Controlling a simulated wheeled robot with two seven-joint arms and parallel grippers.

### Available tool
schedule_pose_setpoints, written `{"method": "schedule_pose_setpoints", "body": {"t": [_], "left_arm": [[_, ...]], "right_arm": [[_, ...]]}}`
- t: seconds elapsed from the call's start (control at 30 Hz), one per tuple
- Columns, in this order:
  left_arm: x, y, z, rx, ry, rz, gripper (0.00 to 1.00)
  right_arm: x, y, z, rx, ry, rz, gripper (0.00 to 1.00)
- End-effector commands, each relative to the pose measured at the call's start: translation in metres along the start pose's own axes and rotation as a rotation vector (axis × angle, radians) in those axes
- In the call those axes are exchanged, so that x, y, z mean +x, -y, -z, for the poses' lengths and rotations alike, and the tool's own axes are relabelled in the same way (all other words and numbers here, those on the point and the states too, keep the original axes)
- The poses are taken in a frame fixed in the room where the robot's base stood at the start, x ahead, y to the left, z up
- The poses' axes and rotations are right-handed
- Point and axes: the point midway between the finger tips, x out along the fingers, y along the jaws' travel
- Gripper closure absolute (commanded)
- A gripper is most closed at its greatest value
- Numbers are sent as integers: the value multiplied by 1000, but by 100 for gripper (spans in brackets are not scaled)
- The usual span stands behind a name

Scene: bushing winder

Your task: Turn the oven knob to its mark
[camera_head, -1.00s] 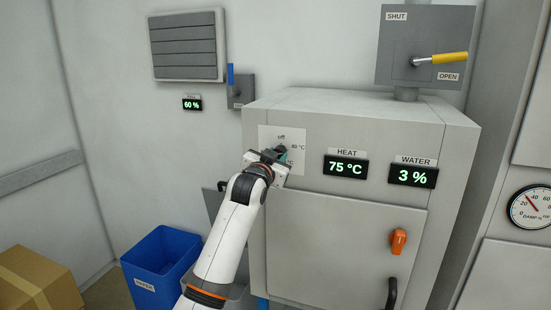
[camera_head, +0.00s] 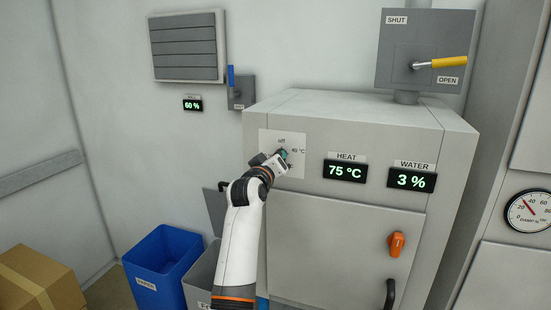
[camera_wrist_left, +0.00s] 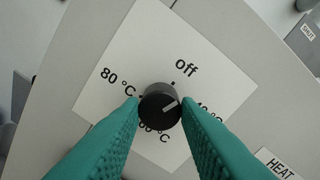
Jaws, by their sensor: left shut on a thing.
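The oven knob (camera_wrist_left: 160,105) is a round black knob on a white dial plate (camera_wrist_left: 138,40). The plate carries the labels off, 80 °C, 60 °C and 40 °C; the last two are partly covered by my fingers. In the head view my left gripper (camera_head: 283,156) covers much of the dial plate (camera_head: 296,138). My right gripper is not in view.
The HEAT display (camera_head: 345,171) reads 75 °C and the WATER display (camera_head: 411,180) reads 3 %. An orange latch (camera_head: 397,244) is on the oven door (camera_head: 335,240). A blue bin (camera_head: 160,262) and a grey bin (camera_head: 203,275) stand left of the oven.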

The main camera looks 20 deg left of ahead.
Motion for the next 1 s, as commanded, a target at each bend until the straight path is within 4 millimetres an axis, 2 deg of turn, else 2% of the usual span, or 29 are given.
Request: {"method": "schedule_pose_setpoints", "body": {"t": [0.2, 0.5, 1.0], "left_arm": [[0, -2, 5, -169, -18, -7, 94], [1, -3, 6, -312, -23, -7, 94], [1, -3, 6, -357, -24, -8, 94]], "right_arm": [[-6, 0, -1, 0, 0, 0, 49], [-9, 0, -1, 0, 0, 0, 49], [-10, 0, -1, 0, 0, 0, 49]]}}
